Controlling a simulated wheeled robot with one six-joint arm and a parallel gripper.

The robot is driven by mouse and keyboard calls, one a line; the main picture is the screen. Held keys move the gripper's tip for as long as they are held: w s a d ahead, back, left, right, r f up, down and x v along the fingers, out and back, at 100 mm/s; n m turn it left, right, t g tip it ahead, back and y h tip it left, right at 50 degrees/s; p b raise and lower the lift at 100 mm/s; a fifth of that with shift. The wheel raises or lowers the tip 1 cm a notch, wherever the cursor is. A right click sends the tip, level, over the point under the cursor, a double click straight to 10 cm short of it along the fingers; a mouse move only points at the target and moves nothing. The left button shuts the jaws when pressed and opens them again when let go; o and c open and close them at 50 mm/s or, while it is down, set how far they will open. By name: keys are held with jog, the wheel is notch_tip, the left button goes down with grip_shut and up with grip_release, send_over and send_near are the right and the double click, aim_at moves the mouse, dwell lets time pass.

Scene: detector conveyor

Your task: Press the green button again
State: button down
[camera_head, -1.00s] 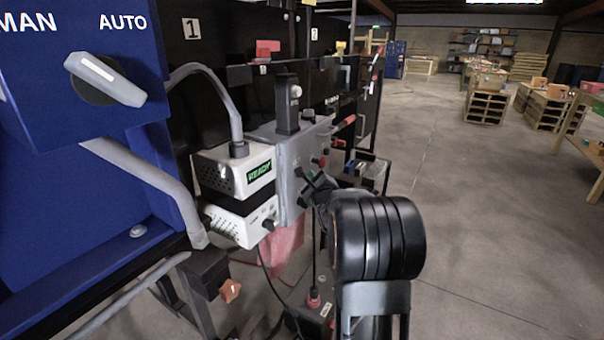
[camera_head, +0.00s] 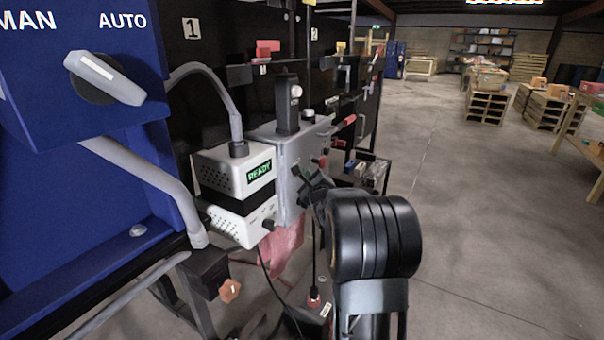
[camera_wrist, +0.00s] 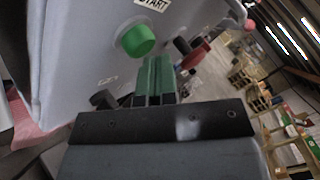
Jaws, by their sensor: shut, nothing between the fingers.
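The green button (camera_wrist: 137,40) stands out from the grey control panel (camera_wrist: 85,45) in the wrist view, below a START label (camera_wrist: 152,4). My gripper (camera_wrist: 155,62) is shut and empty. In the wrist view its tips appear just below and right of the button, close to the panel; whether they touch anything is unclear. In the head view the grey panel (camera_head: 290,150) is left of my gripper (camera_head: 306,180), and the green button cannot be made out there, likely hidden by my arm.
A red knob (camera_wrist: 195,56) and black knobs (camera_wrist: 103,99) sit on the panel near my gripper. A white box with a green READY display (camera_head: 260,169) is left of the panel. A blue cabinet (camera_head: 60,220) with a MAN/AUTO switch (camera_head: 105,78) stands nearer. Open floor lies right.

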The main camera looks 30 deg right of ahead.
jog(key=shift+w+a, duration=0.15)
jog(key=shift+w, duration=0.2)
dwell(0.3)
jog(key=shift+s, duration=0.1)
dwell(0.3)
jog(key=shift+s+d, duration=0.4)
jog(key=shift+s, duration=0.3)
jog(key=shift+s+d+p, duration=0.15)
jog(key=shift+s+d, duration=0.25)
jog(key=shift+s, duration=0.35)
jog(key=shift+s+d+p, duration=0.2)
jog(key=shift+s+d, duration=0.2)
jog(key=shift+s, duration=0.3)
jog(key=shift+s+d+p, duration=0.15)
jog(key=shift+s+d, duration=0.25)
jog(key=shift+s, duration=0.35)
